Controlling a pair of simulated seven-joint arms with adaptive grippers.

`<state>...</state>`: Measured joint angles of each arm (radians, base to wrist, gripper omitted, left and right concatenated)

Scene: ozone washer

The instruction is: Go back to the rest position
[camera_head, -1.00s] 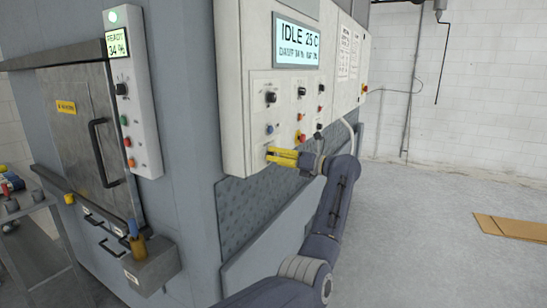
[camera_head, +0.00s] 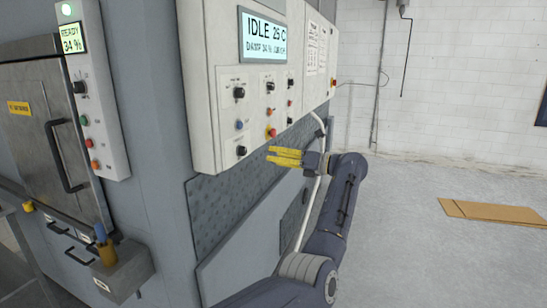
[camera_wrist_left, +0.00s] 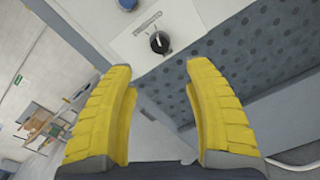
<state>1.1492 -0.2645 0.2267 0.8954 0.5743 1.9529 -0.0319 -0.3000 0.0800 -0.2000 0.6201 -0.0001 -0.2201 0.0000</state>
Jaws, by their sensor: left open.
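My left gripper (camera_head: 270,156) has yellow fingers and is open with nothing between them. It is in front of the grey-white control panel (camera_head: 205,130), just right of and a little below its lowest black knob (camera_head: 241,151), and apart from it. In the left wrist view the two yellow fingers (camera_wrist_left: 158,72) are spread wide, and the black knob (camera_wrist_left: 159,42) shows beyond the gap between them. A blue button (camera_wrist_left: 128,4) is at the top edge there. My right gripper is not in view.
The panel has a lit screen (camera_head: 263,38) reading IDLE. A washer door with a dark handle (camera_head: 62,155) and a side box (camera_head: 125,272) are at the left. Flat cardboard (camera_head: 490,212) lies on the floor at right. The floor between is clear.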

